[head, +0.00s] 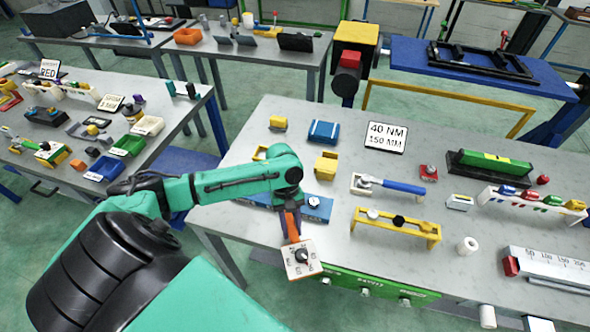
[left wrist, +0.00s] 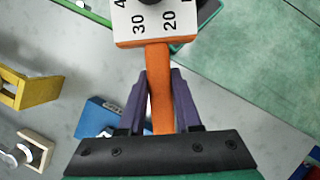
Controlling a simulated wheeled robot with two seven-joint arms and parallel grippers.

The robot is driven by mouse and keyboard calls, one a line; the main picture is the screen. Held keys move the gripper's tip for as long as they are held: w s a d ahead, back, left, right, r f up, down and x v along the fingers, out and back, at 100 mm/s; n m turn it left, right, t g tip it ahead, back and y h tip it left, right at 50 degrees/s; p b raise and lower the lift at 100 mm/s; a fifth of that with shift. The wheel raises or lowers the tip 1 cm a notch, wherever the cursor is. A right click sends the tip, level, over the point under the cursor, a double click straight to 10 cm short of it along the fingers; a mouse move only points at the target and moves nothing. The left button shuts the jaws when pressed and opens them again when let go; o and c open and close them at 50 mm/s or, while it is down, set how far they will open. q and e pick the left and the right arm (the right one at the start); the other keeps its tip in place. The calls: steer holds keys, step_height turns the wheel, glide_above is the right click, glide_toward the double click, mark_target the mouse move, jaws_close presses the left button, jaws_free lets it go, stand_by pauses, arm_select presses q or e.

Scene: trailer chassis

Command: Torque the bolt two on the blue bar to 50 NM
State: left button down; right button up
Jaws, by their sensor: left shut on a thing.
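My left gripper (head: 290,214) is shut on the orange handle of a dial tool (head: 301,259). The tool has a square white plate with a black knob. In the left wrist view, the handle (left wrist: 161,95) sits between the purple fingers (left wrist: 162,80), and the numbers 20 and 30 show on the plate. The plate is over the table's near edge. The blue bar (head: 322,208) lies on the table behind my gripper, with a bolt (head: 313,201) on it; my arm hides its middle. Which bolt is number two cannot be told. My right gripper is not in view.
A sign (head: 386,135) reads 40 NM, 150 MM. A blue-handled tool (head: 395,185) and a yellow bracket (head: 398,228) with bolts stand right of the bar. A rack (head: 532,203) of coloured items is farther right. Clear tabletop (head: 240,225) lies left of the gripper.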

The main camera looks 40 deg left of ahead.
arm_select(q)
steer(key=shift+a, duration=0.1)
stand_by(0.3)
steer(key=shift+s+a+m, duration=0.25)
steer(key=shift+s+m, duration=0.05)
steer(key=shift+m, duration=0.1)
steer(key=shift+d, duration=0.1)
steer(key=shift+w+d+r+n, duration=0.1)
steer(key=shift+w+d+n, duration=0.05)
steer(key=shift+w+n, duration=0.15)
steer(key=shift+r, duration=3)
